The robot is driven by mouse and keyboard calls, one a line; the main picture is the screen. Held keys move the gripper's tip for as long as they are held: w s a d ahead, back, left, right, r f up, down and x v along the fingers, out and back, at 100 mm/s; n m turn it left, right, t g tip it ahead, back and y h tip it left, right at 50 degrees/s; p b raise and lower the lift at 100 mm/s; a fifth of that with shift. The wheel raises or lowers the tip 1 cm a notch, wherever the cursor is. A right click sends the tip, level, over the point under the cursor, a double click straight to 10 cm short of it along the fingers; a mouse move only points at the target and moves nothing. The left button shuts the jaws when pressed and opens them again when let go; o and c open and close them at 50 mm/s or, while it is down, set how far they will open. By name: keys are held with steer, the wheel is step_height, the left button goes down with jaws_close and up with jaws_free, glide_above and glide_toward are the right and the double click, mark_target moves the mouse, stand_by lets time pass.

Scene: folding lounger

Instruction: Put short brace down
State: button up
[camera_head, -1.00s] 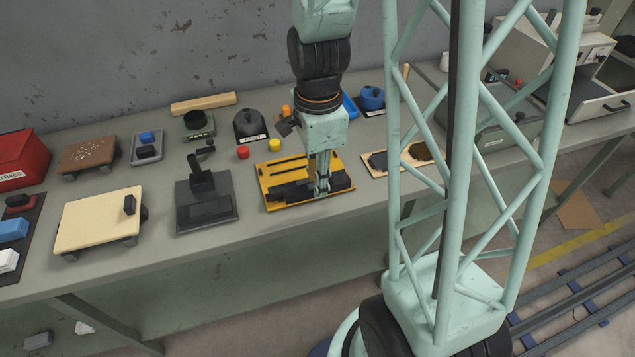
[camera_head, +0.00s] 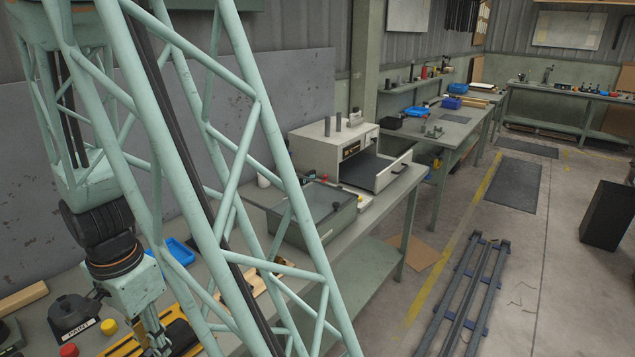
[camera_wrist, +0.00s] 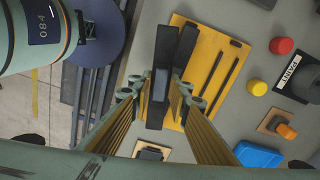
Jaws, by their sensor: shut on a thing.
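My gripper (camera_wrist: 160,88) is shut on a dark bar, which I take to be the short brace (camera_wrist: 159,62). In the wrist view the brace lies lengthwise between the fingertips, over the edge of a yellow board (camera_wrist: 208,48). A second dark bar (camera_wrist: 187,48) lies close beside it on the board. I cannot tell whether the held brace touches the board. In the head view my gripper (camera_head: 156,343) is at the bottom left over the yellow board (camera_head: 126,348), and the brace is hard to make out there.
A grey box (camera_head: 310,215) and an oven-like unit (camera_head: 335,150) stand farther right.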

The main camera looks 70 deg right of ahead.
steer(key=w+a+r+n, duration=0.4)
steer(key=w+n, duration=0.2)
steer(key=w, duration=0.2)
steer(key=w+a+r+n, duration=0.4)
steer(key=w+n, duration=0.3)
steer(key=w, duration=0.2)
steer(key=w+a+r+n, duration=0.3)
steer(key=w+r+n, duration=0.3)
steer(key=w, duration=0.3)
steer(key=shift+w+a, duration=0.2)
steer(key=shift+a, duration=0.2)
steer(key=shift+d, duration=0.15)
